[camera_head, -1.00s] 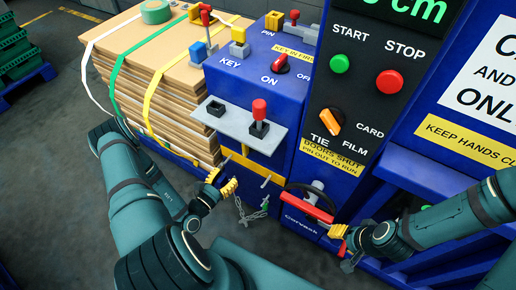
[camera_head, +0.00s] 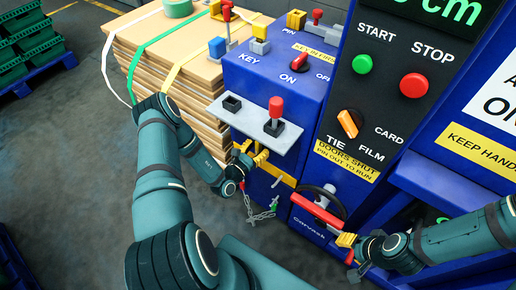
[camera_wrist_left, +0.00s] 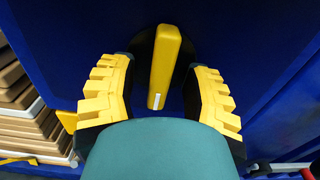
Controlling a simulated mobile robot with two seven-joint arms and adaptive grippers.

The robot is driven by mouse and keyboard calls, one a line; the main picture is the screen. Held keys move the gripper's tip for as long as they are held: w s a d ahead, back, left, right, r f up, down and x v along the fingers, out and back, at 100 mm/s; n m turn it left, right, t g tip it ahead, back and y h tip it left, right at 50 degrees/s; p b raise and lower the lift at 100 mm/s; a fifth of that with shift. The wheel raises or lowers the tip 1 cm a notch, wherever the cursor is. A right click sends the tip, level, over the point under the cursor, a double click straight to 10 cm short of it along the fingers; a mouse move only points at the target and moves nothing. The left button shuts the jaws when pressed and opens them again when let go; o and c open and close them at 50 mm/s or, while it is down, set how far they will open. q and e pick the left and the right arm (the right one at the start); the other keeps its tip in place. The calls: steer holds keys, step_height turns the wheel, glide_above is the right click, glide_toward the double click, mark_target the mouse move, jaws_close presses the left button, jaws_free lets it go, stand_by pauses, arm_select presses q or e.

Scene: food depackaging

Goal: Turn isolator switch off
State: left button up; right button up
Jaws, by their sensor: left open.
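A yellow bar handle (camera_wrist_left: 165,66) on a round black base stands on the blue panel in the left wrist view. It runs nearly upright there, with a white mark at its lower end. My left gripper (camera_wrist_left: 160,95) is open, its yellow fingers on either side of the handle with gaps. In the head view my left gripper (camera_head: 252,160) is at the blue front below the grey shelf, and hides this handle. A red knob (camera_head: 299,61) between ON and OFF labels sits on the cabinet top. My right gripper (camera_head: 346,242) is by the red handle bar (camera_head: 314,211); its jaw opening is unclear.
The grey shelf (camera_head: 238,114) with a red-topped lever (camera_head: 275,112) juts out above my left gripper. A chain (camera_head: 256,211) hangs below it. Strapped cardboard (camera_head: 189,100) stands at left. START (camera_head: 362,64) and STOP (camera_head: 413,85) buttons are on the black column.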

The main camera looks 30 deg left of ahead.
arm_select(q)
steer(key=shift+w, duration=0.3)
jaws_close()
